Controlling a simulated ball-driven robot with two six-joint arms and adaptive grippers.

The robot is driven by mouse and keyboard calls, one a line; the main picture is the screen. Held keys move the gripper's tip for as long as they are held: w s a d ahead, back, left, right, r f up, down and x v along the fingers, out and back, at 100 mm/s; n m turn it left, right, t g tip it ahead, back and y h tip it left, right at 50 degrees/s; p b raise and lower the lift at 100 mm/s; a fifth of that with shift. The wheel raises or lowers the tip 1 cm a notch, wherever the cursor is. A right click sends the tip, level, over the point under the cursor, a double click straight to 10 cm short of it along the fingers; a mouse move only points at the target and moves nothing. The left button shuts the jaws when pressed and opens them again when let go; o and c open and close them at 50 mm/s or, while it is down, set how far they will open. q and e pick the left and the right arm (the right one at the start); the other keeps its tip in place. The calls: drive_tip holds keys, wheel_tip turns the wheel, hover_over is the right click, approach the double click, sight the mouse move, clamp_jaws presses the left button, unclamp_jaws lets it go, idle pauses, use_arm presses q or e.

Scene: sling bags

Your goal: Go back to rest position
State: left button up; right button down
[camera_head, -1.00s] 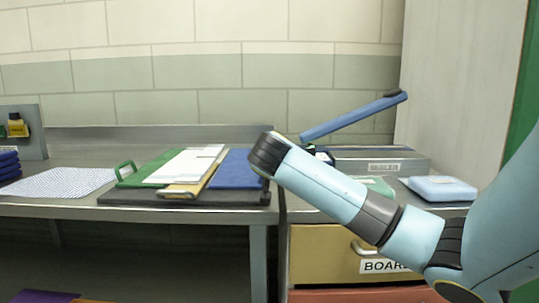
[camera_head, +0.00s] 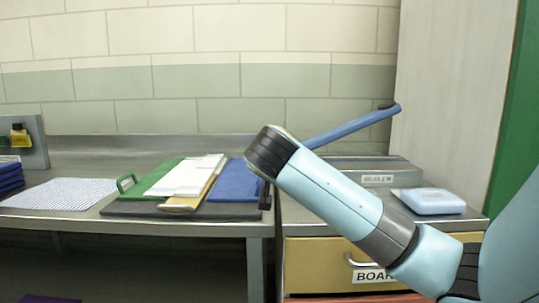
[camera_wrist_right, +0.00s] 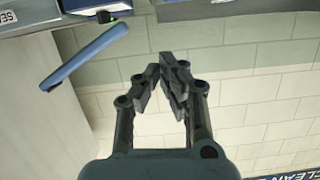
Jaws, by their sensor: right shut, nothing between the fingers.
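My right arm (camera_head: 340,210) comes in from the right of the head view. It reaches up and left in front of the counter and covers part of the sealer. My right gripper (camera_wrist_right: 170,78) shows in the wrist view with its fingers together and nothing between them. It points toward the tiled wall, and nothing touches it there. In the head view the gripper is mostly hidden behind the wrist. My left gripper is not in view.
A sealer with a raised blue arm (camera_head: 352,127) stands behind my right arm; its blue arm also shows in the wrist view (camera_wrist_right: 85,55). Green, white and blue boards (camera_head: 238,182) lie on a dark mat. A pale blue pack (camera_head: 428,201) sits at right, above a drawer (camera_head: 318,262).

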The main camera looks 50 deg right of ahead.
drive_tip(key=shift+v, duration=1.15)
drive_tip(key=shift+d, duration=0.1)
